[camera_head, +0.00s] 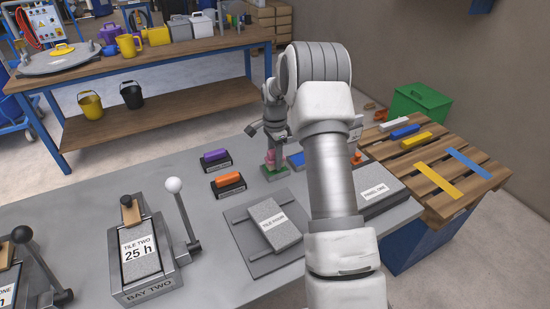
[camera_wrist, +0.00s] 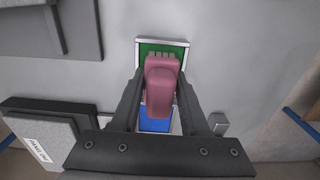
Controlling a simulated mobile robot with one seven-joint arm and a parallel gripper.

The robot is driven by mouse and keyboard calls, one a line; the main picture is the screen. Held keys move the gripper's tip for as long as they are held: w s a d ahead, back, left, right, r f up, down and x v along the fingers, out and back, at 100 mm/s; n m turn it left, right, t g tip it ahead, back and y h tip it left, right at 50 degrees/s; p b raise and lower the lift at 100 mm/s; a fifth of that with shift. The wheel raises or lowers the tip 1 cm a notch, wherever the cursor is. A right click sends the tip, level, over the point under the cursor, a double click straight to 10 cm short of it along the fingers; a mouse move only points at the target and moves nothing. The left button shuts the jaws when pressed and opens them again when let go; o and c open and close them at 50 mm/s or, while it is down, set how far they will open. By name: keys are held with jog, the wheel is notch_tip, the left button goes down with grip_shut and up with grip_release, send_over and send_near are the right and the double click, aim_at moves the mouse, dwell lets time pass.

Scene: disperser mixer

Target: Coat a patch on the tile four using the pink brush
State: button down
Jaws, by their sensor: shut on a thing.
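My gripper (camera_wrist: 160,100) is shut on the pink brush (camera_wrist: 163,78), with one dark finger on each side of its handle. The brush sits over the green pad (camera_wrist: 178,46) in a pale frame; its tip overlaps the green, but I cannot tell whether it touches. In the head view the pink brush (camera_head: 270,157) is at the back of the grey table above the green pad (camera_head: 275,173). Tile four (camera_head: 272,222), a grey slab with a small white label, lies on a dark grey plate (camera_head: 244,240) in front of my gripper.
Purple (camera_head: 215,154) and orange (camera_head: 229,179) brushes rest on dark holders at left. A blue pad (camera_wrist: 157,124) is beside the green one. Panel one (camera_head: 375,194) lies at right, partly behind my arm. Tile two (camera_head: 139,252) sits in a lever press.

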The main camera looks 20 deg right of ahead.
jog(key=shift+f+b, duration=0.3)
jog(key=shift+f, duration=0.3)
dwell(1.4)
jog(key=shift+r+p, duration=2.25)
jog(key=shift+r, duration=1.35)
